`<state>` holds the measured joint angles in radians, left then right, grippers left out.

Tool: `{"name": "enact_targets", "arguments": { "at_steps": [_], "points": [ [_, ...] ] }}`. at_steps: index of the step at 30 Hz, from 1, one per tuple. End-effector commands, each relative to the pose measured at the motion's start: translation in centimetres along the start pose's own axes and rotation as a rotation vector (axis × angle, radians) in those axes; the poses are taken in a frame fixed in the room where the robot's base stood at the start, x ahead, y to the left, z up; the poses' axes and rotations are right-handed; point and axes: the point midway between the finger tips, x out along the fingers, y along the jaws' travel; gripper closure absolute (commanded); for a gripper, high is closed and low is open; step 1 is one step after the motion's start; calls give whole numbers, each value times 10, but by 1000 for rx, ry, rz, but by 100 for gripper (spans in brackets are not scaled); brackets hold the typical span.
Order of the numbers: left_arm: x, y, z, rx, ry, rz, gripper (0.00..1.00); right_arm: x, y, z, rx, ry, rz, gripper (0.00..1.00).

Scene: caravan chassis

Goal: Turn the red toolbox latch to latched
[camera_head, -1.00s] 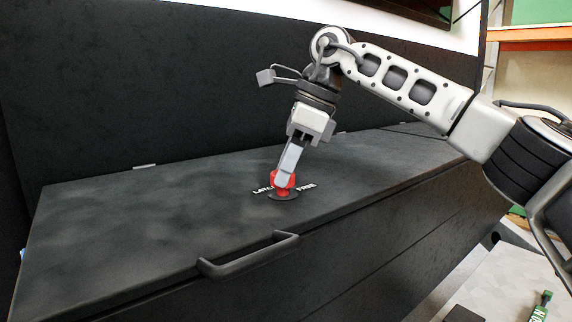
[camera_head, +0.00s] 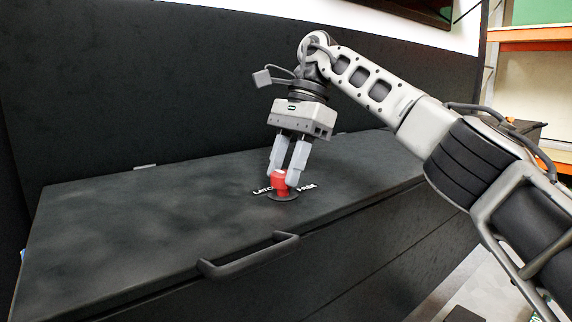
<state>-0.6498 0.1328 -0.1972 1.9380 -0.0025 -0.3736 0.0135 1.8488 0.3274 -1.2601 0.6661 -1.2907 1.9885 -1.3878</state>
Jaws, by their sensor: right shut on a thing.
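The red latch (camera_head: 281,188) is a small red knob on a dark round base on top of the black toolbox (camera_head: 130,225). White lettering lies on both sides of it: "LATC…" on the left, partly covered, and "FREE" (camera_head: 306,187) on the right. My right gripper (camera_head: 284,177) reaches down from above, its two pale fingers shut on the red latch, one on each side. The fingers hide part of the knob, so I cannot tell exactly which way it points. My left gripper is not in view.
A dark bar handle (camera_head: 248,256) sticks up at the front edge of the toolbox lid. A black panel (camera_head: 150,80) rises behind the lid. A shelf (camera_head: 535,40) stands at the far right. The left part of the lid is clear.

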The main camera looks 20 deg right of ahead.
Motion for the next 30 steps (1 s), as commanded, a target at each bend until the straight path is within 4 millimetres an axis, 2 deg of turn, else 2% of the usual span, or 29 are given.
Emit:
{"name": "enact_targets", "arguments": {
  "at_steps": [15,16,18,26,30],
  "points": [
    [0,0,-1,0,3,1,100,-1,0,0,-18,1,6,87],
    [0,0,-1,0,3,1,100,-1,0,0,-19,1,6,56],
    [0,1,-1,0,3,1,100,-1,0,0,-18,1,6,43],
    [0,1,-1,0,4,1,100,-1,0,0,-15,1,5,43],
    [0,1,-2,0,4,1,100,-12,6,-6,-1,3,-3,43]
  ]
}}
